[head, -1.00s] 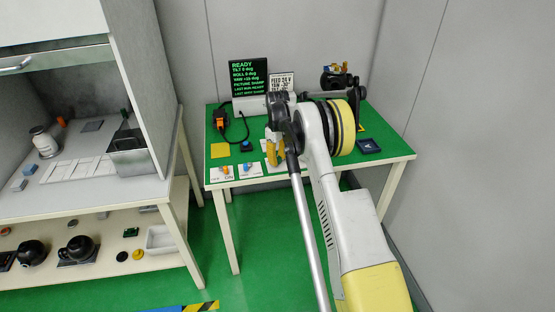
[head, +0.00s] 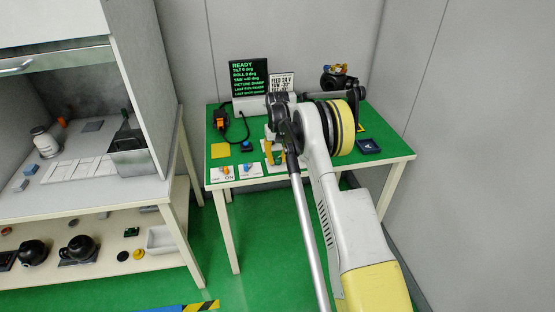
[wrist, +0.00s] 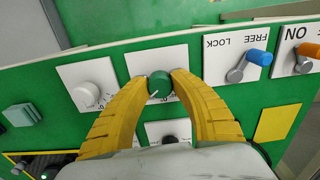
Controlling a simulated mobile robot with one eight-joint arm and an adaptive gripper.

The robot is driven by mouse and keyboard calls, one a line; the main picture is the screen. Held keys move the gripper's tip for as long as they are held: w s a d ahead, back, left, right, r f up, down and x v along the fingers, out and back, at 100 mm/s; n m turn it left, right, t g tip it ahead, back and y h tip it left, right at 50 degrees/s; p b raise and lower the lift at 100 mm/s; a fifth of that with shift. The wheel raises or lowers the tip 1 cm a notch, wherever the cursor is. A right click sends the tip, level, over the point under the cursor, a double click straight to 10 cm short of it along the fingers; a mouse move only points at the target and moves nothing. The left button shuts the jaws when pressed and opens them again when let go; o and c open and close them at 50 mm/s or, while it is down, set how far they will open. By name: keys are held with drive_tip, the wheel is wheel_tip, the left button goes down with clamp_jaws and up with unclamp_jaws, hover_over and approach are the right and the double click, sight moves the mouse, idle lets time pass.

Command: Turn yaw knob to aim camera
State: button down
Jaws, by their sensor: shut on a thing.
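A green knob (wrist: 158,84) with a white pointer mark sits on a white plate in the wrist view. The two yellow fingers of my gripper (wrist: 160,82) are closed on it from both sides; the plate's label is mostly hidden. In the head view my gripper (head: 275,152) points down at the table's front, and the knob is hidden there. The gimbal camera (head: 338,76), dark with blue and gold parts, stands at the back right. A black screen (head: 249,78) shows green text: READY, tilt and roll 0 deg, and a positive yaw value too small to read surely.
A white knob (wrist: 93,94) is beside the green one. A blue FREE/LOCK lever (wrist: 259,58) and an orange ON switch (wrist: 308,50) are on the other side. A sign (head: 281,83) reads FEED 24 V, YAW -30°. A shelf bench (head: 90,190) stands left.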

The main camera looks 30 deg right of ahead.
sight(277, 158)
drive_tip(key=shift+m, duration=0.6)
drive_tip(key=c, duration=1.1)
unclamp_jaws()
drive_tip(key=shift+o, duration=0.2)
wheel_tip(277, 158, up, 12)
